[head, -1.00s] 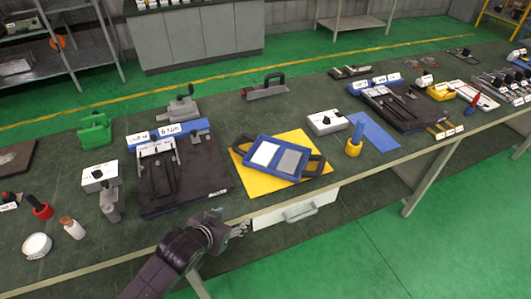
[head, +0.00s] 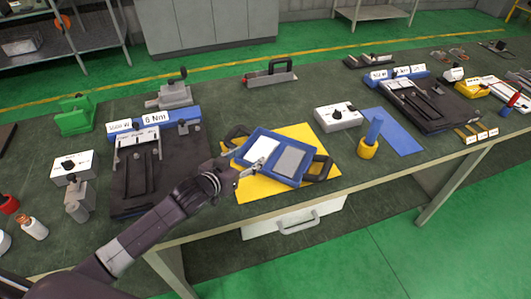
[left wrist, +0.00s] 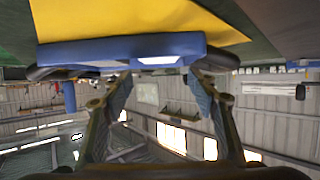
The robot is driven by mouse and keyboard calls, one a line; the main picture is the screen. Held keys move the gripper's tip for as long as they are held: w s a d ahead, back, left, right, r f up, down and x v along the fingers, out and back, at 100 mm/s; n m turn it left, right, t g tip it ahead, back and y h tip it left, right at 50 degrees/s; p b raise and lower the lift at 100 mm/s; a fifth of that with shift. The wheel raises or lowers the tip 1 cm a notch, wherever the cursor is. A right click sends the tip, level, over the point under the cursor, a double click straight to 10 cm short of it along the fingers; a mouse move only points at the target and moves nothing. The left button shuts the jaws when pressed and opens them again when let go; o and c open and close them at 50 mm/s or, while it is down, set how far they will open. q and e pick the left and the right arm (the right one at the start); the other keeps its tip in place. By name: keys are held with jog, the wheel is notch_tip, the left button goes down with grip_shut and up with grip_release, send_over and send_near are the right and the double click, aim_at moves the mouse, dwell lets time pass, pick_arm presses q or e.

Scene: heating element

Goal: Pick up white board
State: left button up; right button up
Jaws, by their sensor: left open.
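The white board (head: 257,147) lies in the left half of a blue tray (head: 313,173) with dark handles. A grey board (head: 290,162) lies in the right half. The tray rests on a yellow mat (head: 247,192) on the bench. My left gripper (head: 255,167) is open at the tray's near left side, partly in front of the white board in the head view. In the left wrist view the open fingers (left wrist: 158,80) point toward the blue tray edge (left wrist: 100,50), with a strip of the white board (left wrist: 158,60) showing. Contact cannot be told. My right gripper is not in view.
A dark fixture (head: 130,190) stands left of the tray, close to my left arm. A white box (head: 338,118) with a knob and a blue-yellow tool (head: 370,140) stand to the right. A drawer (head: 290,220) hangs under the bench edge.

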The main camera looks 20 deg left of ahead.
aim_at(261, 150)
pick_arm(q)
jog(key=shift+x, duration=1.1)
jog(key=shift+w+f, duration=0.15)
jog(key=shift+w, duration=0.1)
jog(key=shift+w+d+f, duration=0.1)
jog(key=shift+w, duration=0.1)
jog(key=shift+w+f+p, duration=0.1)
jog(key=shift+w+p, duration=0.15)
jog(key=shift+p, duration=0.05)
jog(key=x, duration=0.3)
jog(key=shift+d+f+p, duration=0.15)
jog(key=shift+p, duration=0.2)
jog(key=shift+w+d+f, duration=0.15)
jog(key=shift+w+f, duration=0.1)
jog(key=shift+w, duration=0.4)
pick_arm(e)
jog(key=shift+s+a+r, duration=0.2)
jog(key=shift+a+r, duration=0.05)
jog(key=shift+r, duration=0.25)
pick_arm(q)
jog(key=shift+c, duration=0.6)
